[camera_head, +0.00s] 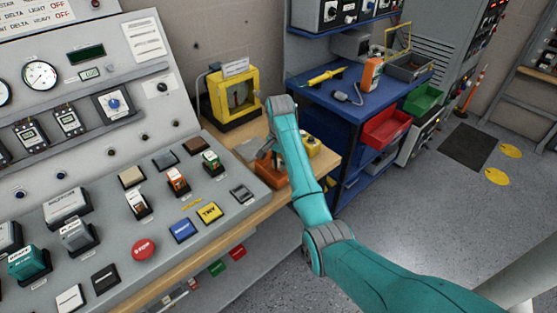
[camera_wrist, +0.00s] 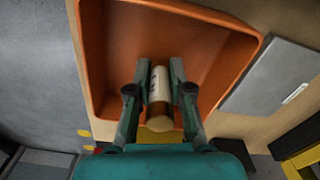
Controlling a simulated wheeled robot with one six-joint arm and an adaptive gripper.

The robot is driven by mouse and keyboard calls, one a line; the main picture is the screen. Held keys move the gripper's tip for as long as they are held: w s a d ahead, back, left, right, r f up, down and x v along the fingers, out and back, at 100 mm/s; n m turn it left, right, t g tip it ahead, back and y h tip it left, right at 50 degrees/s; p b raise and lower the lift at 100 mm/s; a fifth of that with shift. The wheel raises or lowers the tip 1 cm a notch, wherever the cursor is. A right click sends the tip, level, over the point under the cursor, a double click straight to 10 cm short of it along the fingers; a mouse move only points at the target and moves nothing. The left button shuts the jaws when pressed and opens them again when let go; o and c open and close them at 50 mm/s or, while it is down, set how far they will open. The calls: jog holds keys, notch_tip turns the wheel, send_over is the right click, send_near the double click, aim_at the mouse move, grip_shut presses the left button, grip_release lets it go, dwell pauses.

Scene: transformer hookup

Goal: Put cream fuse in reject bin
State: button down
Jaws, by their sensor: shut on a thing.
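My gripper (camera_wrist: 159,72) is shut on the cream fuse (camera_wrist: 159,86), a cream cylinder with dark marks and a brass-coloured end cap. The fuse lies between the two fingers in the wrist view. Behind the fuse is an open orange bin (camera_wrist: 92,60), which looks empty where I can see into it. The fuse appears over the bin's opening; its height above the floor of the bin is hard to tell. In the head view the orange bin (camera_head: 264,174) stands on the wooden bench, partly covered by my arm. The fuse is not visible there.
A yellow-framed device (camera_head: 235,95) stands behind the bin, and a yellow item (camera_head: 311,146) sits to its right. The sloped grey control panel (camera_head: 100,170) is on the left. A blue bench (camera_head: 345,105) with red (camera_head: 386,128) and green (camera_head: 422,99) bins is at the right.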

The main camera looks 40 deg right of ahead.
jog(key=shift+f, duration=0.25)
jog(key=c, duration=1.1)
grip_release()
jog(key=shift+f, duration=0.1)
jog(key=shift+o, duration=0.2)
